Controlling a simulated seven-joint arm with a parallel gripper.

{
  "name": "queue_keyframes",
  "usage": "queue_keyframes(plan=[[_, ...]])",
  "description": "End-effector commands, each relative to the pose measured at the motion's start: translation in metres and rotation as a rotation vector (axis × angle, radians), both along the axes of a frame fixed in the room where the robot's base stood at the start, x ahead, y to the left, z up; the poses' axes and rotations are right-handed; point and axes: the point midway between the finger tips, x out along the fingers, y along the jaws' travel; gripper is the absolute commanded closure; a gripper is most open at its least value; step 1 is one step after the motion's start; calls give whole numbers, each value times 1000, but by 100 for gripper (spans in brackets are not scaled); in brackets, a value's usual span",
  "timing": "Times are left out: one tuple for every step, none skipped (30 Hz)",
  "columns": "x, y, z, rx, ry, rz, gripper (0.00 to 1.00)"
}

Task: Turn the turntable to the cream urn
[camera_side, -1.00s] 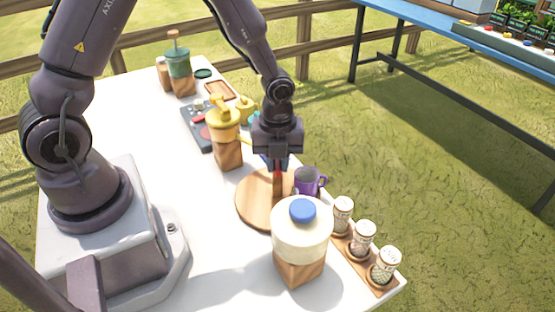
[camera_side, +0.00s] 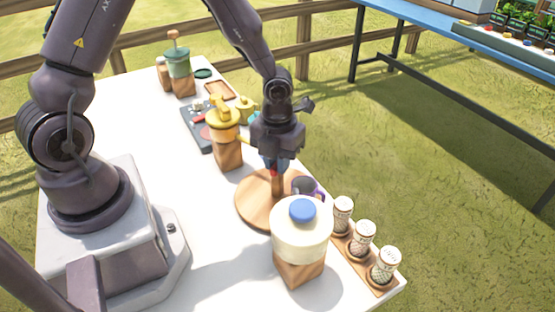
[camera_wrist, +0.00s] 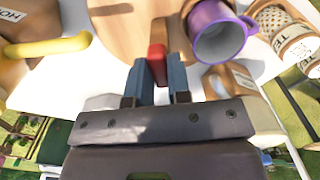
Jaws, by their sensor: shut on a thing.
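The turntable (camera_side: 256,202) is a round wooden disc on the white table, with an upright wooden post tipped in red. A purple mug (camera_side: 306,186) stands at its right edge; its open mouth shows in the wrist view (camera_wrist: 218,40). The cream urn (camera_side: 300,235), with a blue lid and a wooden base, stands in front of the disc and hides part of the mug and disc. My gripper (camera_side: 275,168) points down over the disc. In the wrist view my gripper (camera_wrist: 154,82) is shut on the red-tipped handle (camera_wrist: 157,62).
A yellow urn (camera_side: 227,150) stands behind and left of the disc. A green urn (camera_side: 180,70) is farther back. Several patterned tea jars stand in a wooden rack (camera_side: 343,240) at the right edge. Clear table (camera_side: 200,225) lies to the left.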

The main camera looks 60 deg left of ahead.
Motion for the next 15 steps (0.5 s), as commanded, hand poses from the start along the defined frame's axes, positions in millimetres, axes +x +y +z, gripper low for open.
queue_keyframes(plan=[[0,-1,1,0,1,-26,100],[0,0,1,0,1,-41,100],[0,0,1,0,1,-59,100],[0,0,1,0,1,-74,100],[0,0,1,0,1,-90,100],[0,-1,1,1,1,-110,100],[0,-1,1,0,1,-125,100],[0,-1,1,0,1,-140,100],[0,0,1,0,1,-159,100],[0,0,1,1,1,-175,100],[0,0,1,1,1,-191,100],[0,-1,1,0,1,-210,100],[0,-1,1,0,1,-225,100],[0,0,1,1,2,-240,100],[0,0,1,1,2,-260,100]])
